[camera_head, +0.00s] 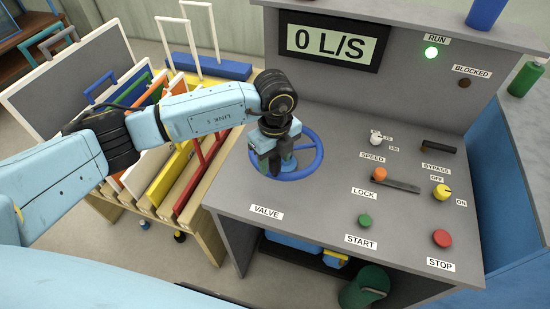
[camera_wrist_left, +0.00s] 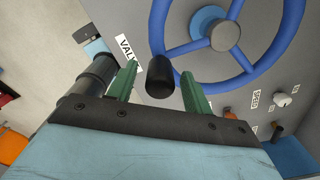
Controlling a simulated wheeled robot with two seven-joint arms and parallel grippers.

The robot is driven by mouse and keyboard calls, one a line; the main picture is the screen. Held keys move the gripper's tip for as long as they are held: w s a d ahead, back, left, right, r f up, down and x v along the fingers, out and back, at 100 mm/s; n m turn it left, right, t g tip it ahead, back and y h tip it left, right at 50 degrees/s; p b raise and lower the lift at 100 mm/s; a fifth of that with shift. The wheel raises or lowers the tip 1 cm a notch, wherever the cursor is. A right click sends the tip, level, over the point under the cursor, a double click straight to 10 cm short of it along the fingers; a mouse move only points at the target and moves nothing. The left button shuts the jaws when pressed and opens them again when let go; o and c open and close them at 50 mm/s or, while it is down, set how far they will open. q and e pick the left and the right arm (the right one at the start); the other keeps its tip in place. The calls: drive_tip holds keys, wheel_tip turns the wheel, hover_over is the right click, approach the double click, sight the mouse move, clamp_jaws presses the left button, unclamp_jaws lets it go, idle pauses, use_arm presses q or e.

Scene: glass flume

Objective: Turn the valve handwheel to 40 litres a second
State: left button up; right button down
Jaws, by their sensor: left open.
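The blue valve handwheel (camera_head: 319,150) lies flat on the grey console, beside the VALVE label (camera_head: 266,212). It also shows in the left wrist view (camera_wrist_left: 292,35), with a grey hub and a black knob (camera_wrist_left: 160,76) near its rim. My left gripper (camera_head: 268,165) is over the left part of the wheel and hides some of it. In the wrist view its green fingers (camera_wrist_left: 158,92) are open, one on each side of the black knob; I cannot tell whether they touch it. The display (camera_head: 331,42) reads 0 L/S. My right gripper is not in view.
Right of the wheel are a white SPEED knob (camera_head: 376,139), orange LOCK knob (camera_head: 380,174), yellow knob (camera_head: 441,191), green START button (camera_head: 365,220) and red STOP button (camera_head: 441,237). A panel rack stands left.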

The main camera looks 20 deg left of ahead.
use_arm(q)
drive_tip(key=shift+f, duration=0.4)
drive_tip(key=shift+c, duration=0.4)
clamp_jaws()
drive_tip(key=shift+a, duration=0.15)
